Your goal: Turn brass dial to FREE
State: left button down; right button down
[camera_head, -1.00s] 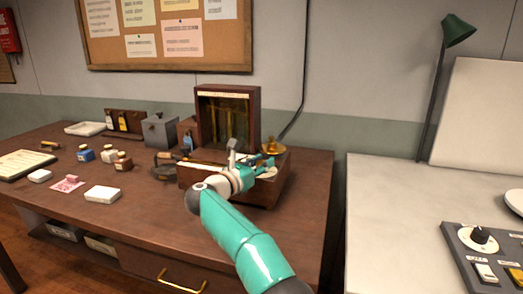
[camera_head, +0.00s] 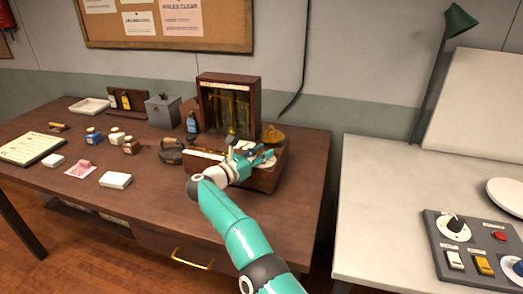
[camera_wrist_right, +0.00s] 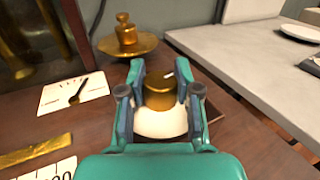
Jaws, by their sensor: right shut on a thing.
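The brass dial (camera_wrist_right: 160,92) is a gold knob on a white round plate (camera_wrist_right: 160,122), set in the wooden instrument box (camera_head: 262,182). My right gripper (camera_wrist_right: 157,80) is shut on the dial, with one teal finger on each side of it. In the head view my right gripper (camera_head: 258,158) covers the dial on the box's right part. The plate's lettering and the word FREE cannot be read; the fingers cover part of the plate. My left gripper is not in view.
A brass pan with a weight (camera_wrist_right: 127,38) stands just behind the dial. A small white scale with a dark pointer (camera_wrist_right: 75,94) lies left of it. The box's upright glazed case (camera_head: 228,105) rises behind. A grey table with a switch panel (camera_head: 475,245) stands to the right.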

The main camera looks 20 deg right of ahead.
jog(key=shift+f, duration=0.1)
jog(key=c, duration=0.8)
grip_release()
jog(key=shift+s, duration=0.1)
jog(key=v, duration=1.2)
jog(key=shift+f, duration=0.15)
